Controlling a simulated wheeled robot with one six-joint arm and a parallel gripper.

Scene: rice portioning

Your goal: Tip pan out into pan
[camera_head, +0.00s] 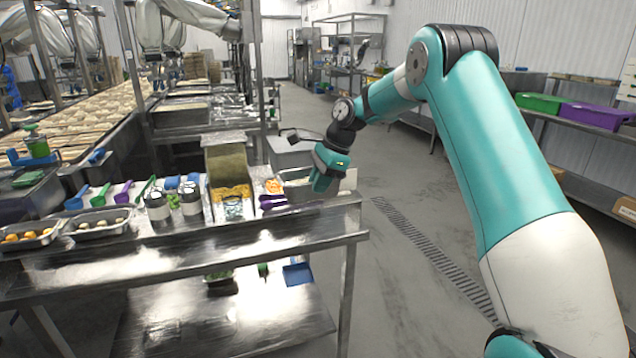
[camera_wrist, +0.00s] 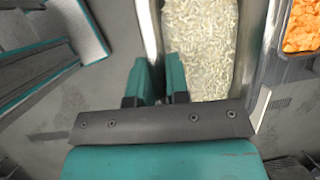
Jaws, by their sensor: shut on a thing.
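A steel pan (camera_wrist: 152,28) full of white rice grains is below my gripper in the wrist view. My gripper (camera_wrist: 159,75) has its two teal fingers on either side of the pan's near-left wall and is shut on it. In the head view my gripper (camera_head: 322,184) is at the right end of the steel table, and the pan's pale contents show just left of it. The pan looks roughly level. I cannot tell which other pan the task means.
A container of orange pieces (camera_wrist: 303,28) stands close on the pan's right. The floor (camera_head: 400,270) right of the table is clear.

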